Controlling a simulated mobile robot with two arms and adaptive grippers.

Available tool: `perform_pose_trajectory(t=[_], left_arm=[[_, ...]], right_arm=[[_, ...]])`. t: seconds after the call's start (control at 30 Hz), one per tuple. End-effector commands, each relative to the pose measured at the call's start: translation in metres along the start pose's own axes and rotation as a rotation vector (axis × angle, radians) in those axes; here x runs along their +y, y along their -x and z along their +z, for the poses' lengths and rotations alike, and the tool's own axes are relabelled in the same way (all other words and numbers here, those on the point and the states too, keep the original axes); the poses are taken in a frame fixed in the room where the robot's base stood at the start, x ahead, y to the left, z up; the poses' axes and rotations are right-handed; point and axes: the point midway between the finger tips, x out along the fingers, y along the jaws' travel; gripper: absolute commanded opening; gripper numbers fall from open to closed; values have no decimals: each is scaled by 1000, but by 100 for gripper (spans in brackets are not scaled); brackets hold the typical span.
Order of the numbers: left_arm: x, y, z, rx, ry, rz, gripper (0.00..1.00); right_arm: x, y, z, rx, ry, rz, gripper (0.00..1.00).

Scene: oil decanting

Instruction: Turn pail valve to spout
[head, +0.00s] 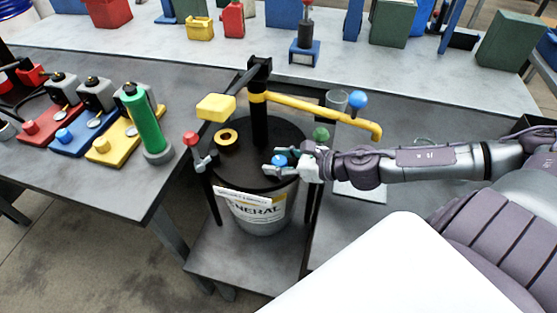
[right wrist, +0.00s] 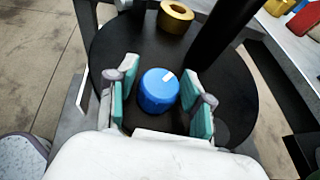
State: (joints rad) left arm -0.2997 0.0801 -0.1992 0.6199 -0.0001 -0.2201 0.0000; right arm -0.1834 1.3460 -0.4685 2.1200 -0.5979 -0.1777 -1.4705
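The pail (head: 262,207) stands on a low grey stand, with a label reading "...NERAL" and a dark round lid (head: 243,172). A blue valve knob (head: 279,160) with a white mark sits on the lid; it also shows in the right wrist view (right wrist: 159,90). My right gripper (right wrist: 157,97) is open, its teal-padded fingers on either side of the knob with visible gaps. It reaches in from the right in the head view (head: 285,165). A yellow spout pipe (head: 320,108) runs from the black post to the right. My left gripper is not in view.
A yellow block handle (head: 215,107) and a brass ring (head: 228,141) are by the post. A red-topped lever (head: 191,139) is left of the lid, and a green ball (head: 320,134) is right. A green cylinder (head: 143,120) stands on the left table.

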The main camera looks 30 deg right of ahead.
Motion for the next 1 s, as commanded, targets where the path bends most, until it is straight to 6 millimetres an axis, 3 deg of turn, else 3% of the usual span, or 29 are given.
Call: perform_pose_trajectory(t=[0.03, 0.27, 0.57, 1.0], left_arm=[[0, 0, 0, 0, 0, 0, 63], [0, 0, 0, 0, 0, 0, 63], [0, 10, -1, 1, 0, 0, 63], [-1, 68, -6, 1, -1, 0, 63]], right_arm=[[0, 0, 0, 0, 0, 0, 41], [0, 0, 0, 0, 0, 0, 5], [1, 1, 3, -1, -19, -38, 5], [2, 2, 7, 0, -149, -336, 5]])
